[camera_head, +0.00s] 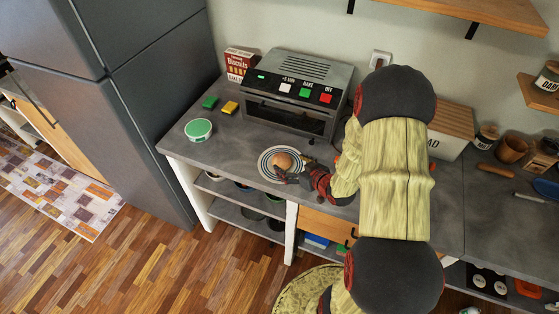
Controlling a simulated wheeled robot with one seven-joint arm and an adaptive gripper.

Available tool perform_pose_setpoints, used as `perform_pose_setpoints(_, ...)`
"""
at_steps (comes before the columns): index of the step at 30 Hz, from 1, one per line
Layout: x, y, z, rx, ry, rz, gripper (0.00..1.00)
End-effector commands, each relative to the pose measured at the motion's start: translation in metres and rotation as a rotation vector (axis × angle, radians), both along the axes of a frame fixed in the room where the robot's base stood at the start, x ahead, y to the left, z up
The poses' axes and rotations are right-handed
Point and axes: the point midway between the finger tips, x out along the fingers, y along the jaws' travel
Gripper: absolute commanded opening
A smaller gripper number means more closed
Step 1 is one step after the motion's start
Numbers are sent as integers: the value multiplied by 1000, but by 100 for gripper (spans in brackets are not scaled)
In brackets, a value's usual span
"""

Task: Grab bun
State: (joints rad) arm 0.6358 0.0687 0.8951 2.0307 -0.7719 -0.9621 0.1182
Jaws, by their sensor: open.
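A round brown bun (283,161) sits on a striped plate (268,176) near the front edge of the grey counter. My gripper (290,170) reaches in from the right, low over the plate. Its jaws are open and close to the bun's right and front side. I cannot tell whether the fingers touch the bun. My arm hides part of the counter to the right of the plate.
A toaster oven (298,92) stands behind the plate. A green round tin (199,129), small green and yellow blocks and a biscuit box (240,64) are to the left. A bread box (453,127) is behind my arm.

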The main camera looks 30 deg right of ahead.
Motion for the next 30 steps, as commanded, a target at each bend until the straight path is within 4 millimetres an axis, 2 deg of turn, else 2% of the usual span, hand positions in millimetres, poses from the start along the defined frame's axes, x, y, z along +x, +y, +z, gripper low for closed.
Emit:
perform_pose_setpoints(9, 38, 6, -19, 0, 0, 1, 76)
perform_pose_setpoints(12, 45, 7, -23, 0, 0, 1, 76)
perform_pose_setpoints(20, 47, 6, -23, -1, 0, 0, 76)
perform_pose_setpoints(30, 47, 6, -23, -1, 0, 0, 57)
